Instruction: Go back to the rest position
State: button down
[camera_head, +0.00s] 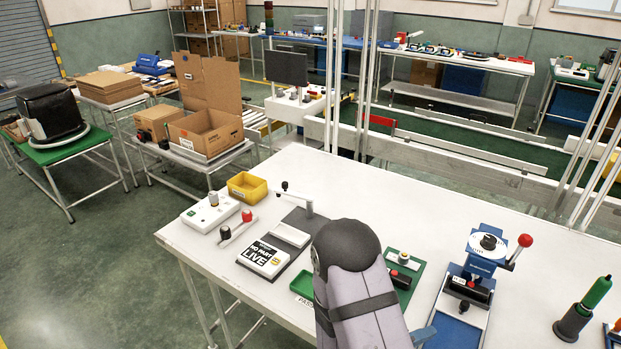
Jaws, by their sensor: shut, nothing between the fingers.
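My arm's grey and black link rises from the bottom middle of the head view, over the front of the white workbench (420,212). I cannot make out my gripper or its fingertips in this view. The arm hides part of the bench and part of a green tray (302,284) at its left. A green board (411,270) with a dark part on it lies just right of the arm. A blue hand press (484,255) with a red knob stands farther right.
A green-and-black tool (585,310) stands at the right. The bench's back middle is clear. White posts rise behind it.

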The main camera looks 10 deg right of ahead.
jog(key=s+a+r+m+g+y, duration=0.2)
jog(key=s+m+g, duration=0.3)
jog(key=m, duration=0.6)
jog(key=s+a+r+m+g+y, duration=0.1)
jog(key=s+a+m+g+y, duration=0.2)
jog(key=s+m, duration=0.55)
jog(key=w+a+r+m+t+y, duration=0.1)
jog(key=w+a+m+t+y, duration=0.1)
jog(key=a+m, duration=0.6)
jog(key=w+a+r+m+t+y, duration=0.1)
jog(key=w+a+m+t+y, duration=0.1)
jog(key=a+m+y, duration=0.4)
jog(key=w+a+m, duration=0.1)
jog(key=m, duration=0.4)
jog(key=shift+w+a+r+y, duration=0.25)
jog(key=shift+w+a+y, duration=0.1)
jog(key=shift+w+y, duration=0.05)
